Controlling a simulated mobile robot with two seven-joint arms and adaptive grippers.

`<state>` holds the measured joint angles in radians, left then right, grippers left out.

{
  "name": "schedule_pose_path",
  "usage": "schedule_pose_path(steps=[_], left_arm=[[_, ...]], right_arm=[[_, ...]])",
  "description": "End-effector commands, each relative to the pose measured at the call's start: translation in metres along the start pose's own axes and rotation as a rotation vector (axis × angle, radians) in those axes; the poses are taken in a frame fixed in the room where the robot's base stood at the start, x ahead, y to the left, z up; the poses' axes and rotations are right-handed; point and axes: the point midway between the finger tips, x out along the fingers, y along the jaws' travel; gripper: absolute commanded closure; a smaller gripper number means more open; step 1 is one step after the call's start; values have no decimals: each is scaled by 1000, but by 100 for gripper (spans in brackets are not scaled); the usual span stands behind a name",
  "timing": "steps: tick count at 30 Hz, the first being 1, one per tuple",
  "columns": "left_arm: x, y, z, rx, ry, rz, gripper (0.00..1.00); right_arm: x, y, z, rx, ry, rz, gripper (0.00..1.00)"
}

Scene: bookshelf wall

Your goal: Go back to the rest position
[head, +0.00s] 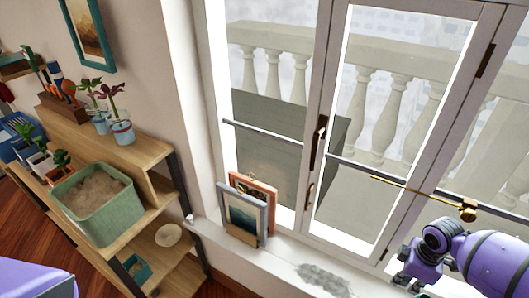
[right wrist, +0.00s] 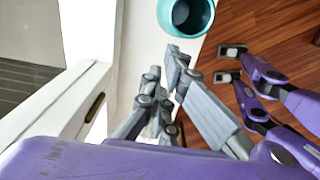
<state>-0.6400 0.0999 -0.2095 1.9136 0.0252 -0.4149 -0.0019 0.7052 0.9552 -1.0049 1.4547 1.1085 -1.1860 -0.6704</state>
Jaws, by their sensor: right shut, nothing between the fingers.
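My right gripper (head: 407,278) is at the lower right of the head view, above the white window sill, at the end of my purple right arm. In the right wrist view its grey fingers (right wrist: 165,66) point up the picture, shut and empty. A teal round pot (right wrist: 188,16) on a white surface lies just beyond the fingertips in that view. A purple part of my body shows at the bottom left of the head view. My left gripper cannot be made out.
Two small picture frames (head: 243,216) lean on the sill (head: 265,262) by the window. A gold rod (head: 425,195) crosses near my right arm. A wooden shelf (head: 105,145) at left holds potted plants and a green bin (head: 80,226). Bare wooden floor (right wrist: 262,25) shows.

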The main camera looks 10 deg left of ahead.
Motion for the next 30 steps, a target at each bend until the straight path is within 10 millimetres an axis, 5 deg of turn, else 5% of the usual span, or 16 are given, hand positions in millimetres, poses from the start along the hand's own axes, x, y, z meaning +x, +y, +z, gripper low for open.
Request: schedule_pose_path(steps=[5, 12, 18, 23, 30], left_arm=[[7, -1, -18, 6, 31, 2, 60], [7, -1, -20, 5, 35, 0, 60], [5, -2, -16, 1, 27, -2, 60], [5, -1, -15, 0, 26, -2, 60], [5, 0, -15, -1, 27, -1, 60]], right_arm=[[18, -18, -15, 6, 35, -4, 100], [82, -116, -111, 144, 301, 31, 100], [91, -180, -163, 429, 546, 104, 100], [82, -208, -155, 720, 672, 201, 100], [67, -239, -81, 1074, 708, 392, 100]])
